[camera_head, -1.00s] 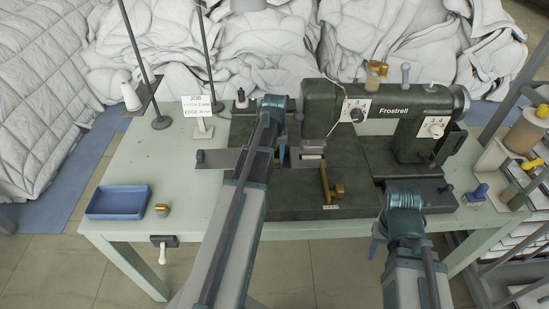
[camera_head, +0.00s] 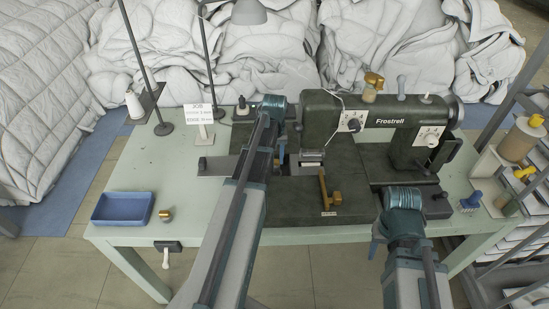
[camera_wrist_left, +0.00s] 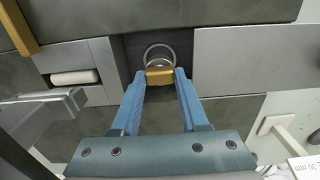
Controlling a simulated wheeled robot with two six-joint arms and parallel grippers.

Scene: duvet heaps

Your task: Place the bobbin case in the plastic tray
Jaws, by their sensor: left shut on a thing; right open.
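The blue plastic tray (camera_head: 122,208) lies empty at the left front of the table. My left gripper (camera_head: 281,152) is at the sewing machine's bed, left of the needle area. In the left wrist view, its blue fingers (camera_wrist_left: 160,78) are shut on a small brass-coloured piece with a metal ring, which looks like the bobbin case (camera_wrist_left: 160,74). The piece sits at a dark opening in the bed; I cannot tell whether it is clear of it. It is hidden in the head view. My right gripper (camera_head: 375,247) is open and empty at the table's front edge.
The dark sewing machine (camera_head: 400,125) fills the right half of the table (camera_head: 150,165). A job card (camera_head: 199,114) and thread stand are behind. The left tabletop is mostly clear.

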